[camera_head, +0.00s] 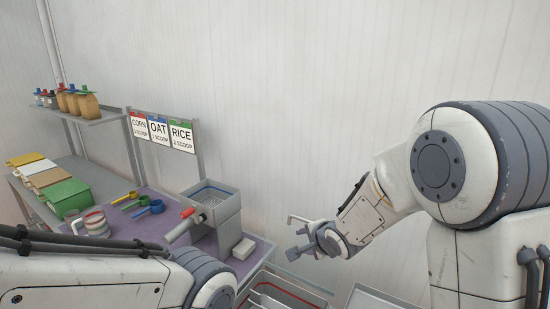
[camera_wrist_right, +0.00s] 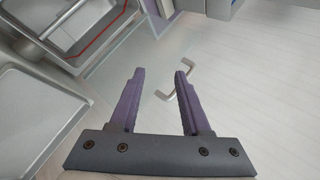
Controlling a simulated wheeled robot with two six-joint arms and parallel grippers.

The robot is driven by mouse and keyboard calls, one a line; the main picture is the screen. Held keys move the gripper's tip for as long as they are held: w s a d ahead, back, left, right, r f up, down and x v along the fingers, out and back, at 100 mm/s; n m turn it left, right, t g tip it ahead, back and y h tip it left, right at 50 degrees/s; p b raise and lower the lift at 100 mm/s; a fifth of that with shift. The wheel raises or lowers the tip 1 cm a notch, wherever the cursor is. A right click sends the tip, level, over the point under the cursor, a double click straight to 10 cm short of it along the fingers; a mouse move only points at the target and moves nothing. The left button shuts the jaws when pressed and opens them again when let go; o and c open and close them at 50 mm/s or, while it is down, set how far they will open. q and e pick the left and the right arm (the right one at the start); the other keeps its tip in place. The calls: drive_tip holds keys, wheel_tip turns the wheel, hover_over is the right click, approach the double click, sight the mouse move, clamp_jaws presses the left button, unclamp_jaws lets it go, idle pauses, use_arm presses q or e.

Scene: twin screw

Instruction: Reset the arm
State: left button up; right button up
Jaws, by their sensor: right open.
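My right arm (camera_head: 440,160) comes in from the right in the head view. Its gripper (camera_head: 291,236) is raised clear of the bench, out to the right of the grey machine. In the right wrist view the two purple fingers of the right gripper (camera_wrist_right: 160,80) are spread apart with nothing between them. My left arm (camera_head: 90,275) crosses the bottom left of the head view. Its gripper is not visible there.
A grey machine (camera_head: 213,205) with a red-tipped handle stands on a purple mat (camera_head: 160,228). Signs (camera_head: 158,129) hang behind. Metal trays (camera_wrist_right: 40,105) lie below the right gripper.

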drive_tip(key=s+a+f+n+g+b, duration=0.1)
drive_tip(key=s+n+g+b, duration=0.1)
drive_tip(key=s+n, duration=0.5)
drive_tip(key=s+a+f+n+g+h+b, duration=0.1)
drive_tip(key=s+n+g, duration=0.3)
drive_tip(key=s, duration=1.1)
drive_tip(key=s+a+f+n+g+b, duration=0.3)
drive_tip(key=s+n, duration=0.7)
drive_tip(key=s, duration=0.1)
drive_tip(key=shift+s+h, duration=0.3)
drive_tip(key=shift+a, duration=0.15)
